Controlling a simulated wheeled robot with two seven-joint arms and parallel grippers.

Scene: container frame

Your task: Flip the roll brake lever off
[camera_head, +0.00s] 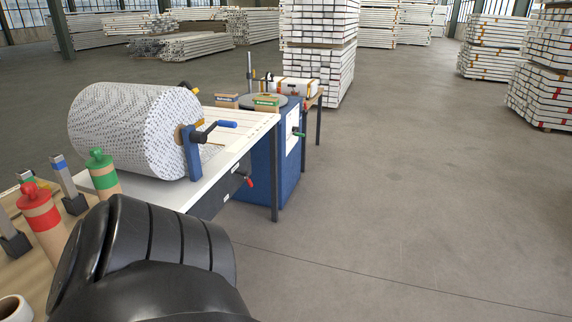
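A large white roll (125,132) with small dark print lies on its side on a white-topped table (240,140). At its right end stands a blue bracket (193,155) with a dark crank arm and a blue handle (221,124) pointing right. A small yellow-orange piece (211,148) shows just behind the bracket. Another black and yellow piece (186,86) shows at the roll's far end. Which part is the roll brake lever, and its position, I cannot tell. A black rounded link of mine fills the bottom left foreground. Neither gripper is in view.
A red-handled fitting (247,181) sticks out from the table's front side. Red (40,215) and green (102,172) topped cylinders stand at left. A blue cabinet (268,165) with a round top plate stands beyond the table. Open floor lies to the right.

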